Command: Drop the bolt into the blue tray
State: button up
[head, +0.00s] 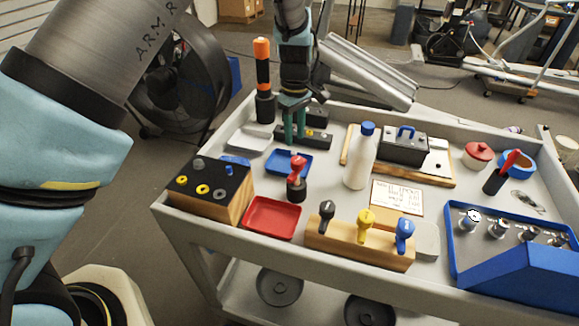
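My gripper (295,138) points down over the back left of the cart, its two green fingertips a small gap apart. I cannot tell whether a small bolt is held between them. The small blue tray (275,168) lies just below and in front of the fingertips and looks empty. A larger blue tray (452,252) at the right holds several silver bolt-like pieces (473,217) upright. I cannot tell which piece is the task's bolt.
A red tray (272,218), a wooden block with a black top (212,188) and a red-knobbed piece (297,178) stand near the small blue tray. A white bottle (360,160) stands to its right. An orange-handled tool (262,75) rises at the left.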

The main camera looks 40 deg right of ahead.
jog(key=shift+o, duration=0.8)
notch_tip(320, 180, up, 11)
jog(key=b, duration=0.2)
jog(key=shift+b, duration=0.4)
jog(key=shift+f, duration=0.1)
jog(key=shift+s, duration=0.1)
